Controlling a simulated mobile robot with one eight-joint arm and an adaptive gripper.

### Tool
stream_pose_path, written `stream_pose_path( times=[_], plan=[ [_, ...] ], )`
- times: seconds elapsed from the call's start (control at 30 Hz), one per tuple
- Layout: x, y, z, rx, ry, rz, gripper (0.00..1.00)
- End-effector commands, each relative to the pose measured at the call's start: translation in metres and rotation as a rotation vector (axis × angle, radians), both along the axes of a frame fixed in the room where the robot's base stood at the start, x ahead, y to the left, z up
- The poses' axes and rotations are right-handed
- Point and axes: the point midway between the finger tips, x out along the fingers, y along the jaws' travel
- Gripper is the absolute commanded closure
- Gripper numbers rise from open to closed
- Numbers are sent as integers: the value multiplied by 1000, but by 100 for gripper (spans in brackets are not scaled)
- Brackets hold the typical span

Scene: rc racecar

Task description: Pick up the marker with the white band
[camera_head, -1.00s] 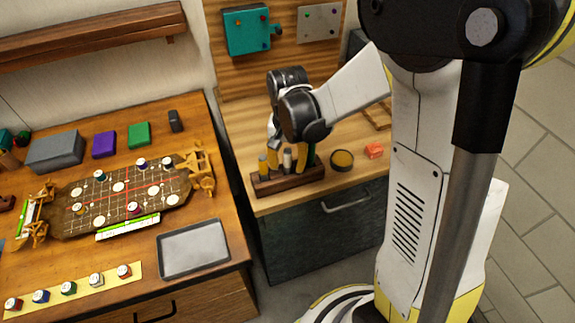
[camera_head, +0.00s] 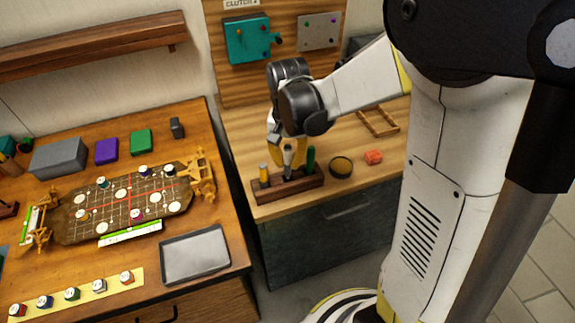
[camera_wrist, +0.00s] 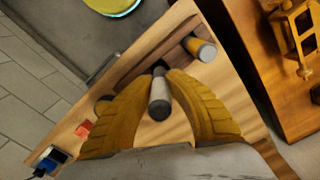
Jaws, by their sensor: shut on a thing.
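A grey marker with a pale white band (camera_wrist: 159,92) stands between the two yellow fingers of my gripper (camera_wrist: 161,91) in the wrist view. The fingers are shut on it. In the head view the marker (camera_head: 288,160) is upright over the middle of the dark wooden holder (camera_head: 288,191), below my gripper (camera_head: 287,150). I cannot tell whether its lower end is clear of the slot. A yellow marker (camera_head: 264,174) stands at the holder's left end and a green marker (camera_head: 310,160) at its right. The yellow marker also shows in the wrist view (camera_wrist: 200,48).
A round dark dish (camera_head: 340,166) and a red block (camera_head: 373,157) lie right of the holder. A wooden frame (camera_head: 378,123) lies further back. The left table holds a track board (camera_head: 110,227) and a grey tray (camera_head: 195,256). A wooden panel stands behind the holder.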

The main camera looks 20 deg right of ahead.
Motion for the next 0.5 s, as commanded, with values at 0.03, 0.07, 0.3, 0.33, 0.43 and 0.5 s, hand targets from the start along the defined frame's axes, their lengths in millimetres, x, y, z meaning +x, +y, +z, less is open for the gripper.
stream_pose_path(
  times=[0.03,0.07,0.3,0.33,0.43,0.5],
  plan=[
    [-11,-4,7,0,0,-3,100],
    [-16,-6,10,0,0,-3,100],
    [-65,-22,41,0,0,-3,100],
    [-71,-24,45,0,0,-3,100],
    [-88,-30,55,0,0,-3,100],
    [-97,-33,60,0,0,-2,100]
  ],
)
